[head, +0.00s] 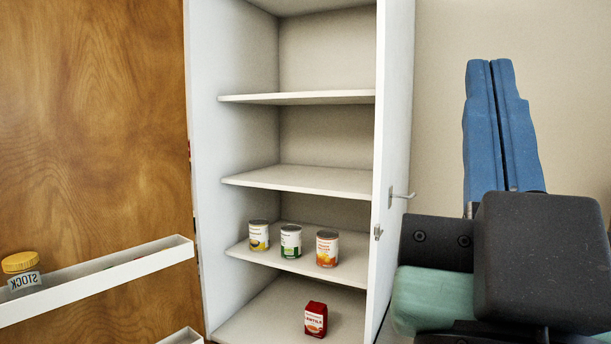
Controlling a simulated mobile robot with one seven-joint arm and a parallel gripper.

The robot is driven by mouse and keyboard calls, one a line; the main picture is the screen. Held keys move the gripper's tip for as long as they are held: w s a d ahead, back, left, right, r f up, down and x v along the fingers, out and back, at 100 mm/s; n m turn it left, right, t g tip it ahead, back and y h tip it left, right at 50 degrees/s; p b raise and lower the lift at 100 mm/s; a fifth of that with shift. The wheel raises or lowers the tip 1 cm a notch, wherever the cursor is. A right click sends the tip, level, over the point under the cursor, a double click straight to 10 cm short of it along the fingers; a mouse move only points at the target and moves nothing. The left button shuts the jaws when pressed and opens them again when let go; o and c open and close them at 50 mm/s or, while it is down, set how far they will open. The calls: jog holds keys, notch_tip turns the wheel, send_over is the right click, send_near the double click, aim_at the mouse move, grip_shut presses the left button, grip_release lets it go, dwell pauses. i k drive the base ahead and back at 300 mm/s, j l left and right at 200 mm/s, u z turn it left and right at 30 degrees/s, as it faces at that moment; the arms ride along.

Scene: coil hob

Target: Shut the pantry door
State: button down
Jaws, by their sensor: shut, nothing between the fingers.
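The pantry door (95,120) is a wood-grain panel standing wide open on the left, its inner face with white racks turned toward me. The open white pantry cabinet (395,90) stands in the middle, its shelves exposed. My gripper (490,64) is at the right, its blue fingers pointing up and closed together with nothing between them. In the picture it is on the opposite side of the cabinet from the door and apart from it. The door's outer face and its free edge are not in view.
A white door rack (120,277) sticks out and holds a yellow-lidded stock jar (21,272). Several cans (291,241) and a red carton (316,319) stand on the cabinet shelves. Bare wall lies behind my gripper.

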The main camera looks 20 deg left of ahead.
aim_at(94, 177)
jog(key=k+j+z, duration=0.1)
jog(key=j, duration=0.3)
jog(key=k+j, duration=0.1)
jog(key=j, duration=0.25)
jog(key=k+j+z, duration=0.15)
jog(key=j, duration=0.25)
jog(key=k+j+z, duration=0.1)
jog(key=j, duration=0.25)
jog(key=k+j, duration=0.2)
jog(key=j, duration=0.2)
jog(key=k+j+z, duration=0.15)
jog(key=j, duration=0.2)
jog(key=k+j+z, duration=0.1)
jog(key=j, duration=0.35)
jog(key=k+j, duration=0.1)
jog(key=j, duration=0.3)
jog(key=k+j+z, duration=0.15)
jog(key=j, duration=0.3)
jog(key=k+j+z, duration=0.1)
jog(key=j, duration=0.3)
jog(key=k+j, duration=0.15)
jog(key=j, duration=0.25)
jog(key=i+j+z, duration=0.15)
jog(key=j, duration=0.9)
jog(key=j+z, duration=0.15)
jog(key=j, duration=0.95)
